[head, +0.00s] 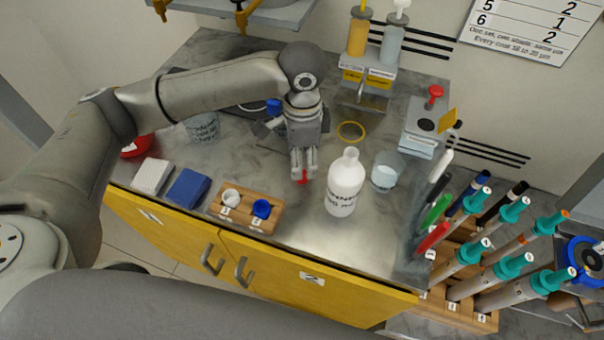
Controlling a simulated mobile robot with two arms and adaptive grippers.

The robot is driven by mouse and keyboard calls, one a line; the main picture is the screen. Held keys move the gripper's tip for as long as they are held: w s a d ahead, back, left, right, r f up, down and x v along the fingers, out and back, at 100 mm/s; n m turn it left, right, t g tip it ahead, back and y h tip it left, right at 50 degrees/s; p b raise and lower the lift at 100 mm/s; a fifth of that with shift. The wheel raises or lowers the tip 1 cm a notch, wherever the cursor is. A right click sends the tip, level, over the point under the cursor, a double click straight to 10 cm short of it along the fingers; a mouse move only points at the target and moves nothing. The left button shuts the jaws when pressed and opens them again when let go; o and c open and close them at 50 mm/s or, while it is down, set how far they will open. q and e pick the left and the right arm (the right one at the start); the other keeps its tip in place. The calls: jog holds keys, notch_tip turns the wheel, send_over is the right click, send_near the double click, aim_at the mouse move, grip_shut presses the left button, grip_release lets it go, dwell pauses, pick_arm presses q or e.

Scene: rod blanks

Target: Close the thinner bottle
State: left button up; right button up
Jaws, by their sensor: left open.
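A white bottle (345,185) with dark lettering stands upright near the middle of the bench, with no coloured cap on its narrow neck. The lettering is hard to read. My left gripper (303,173) points down just left of the bottle, its fingers open. A small red thing (303,177), perhaps a cap, shows at the fingertips; I cannot tell whether they touch it. A wooden block (245,206) to the lower left holds a white cap-like piece (231,198) and a blue one (262,208). My right gripper is not in view.
A clear beaker (385,178) stands close right of the bottle. A yellow ring (351,131) lies behind it. Blue (188,187) and white (152,176) blocks lie at the front left. A rack with several teal-topped rods (480,250) stands at the right.

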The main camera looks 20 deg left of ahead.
pick_arm(q)
jog(key=shift+s+f, duration=0.1)
jog(key=shift+f, duration=2.5)
jog(key=c, duration=0.8)
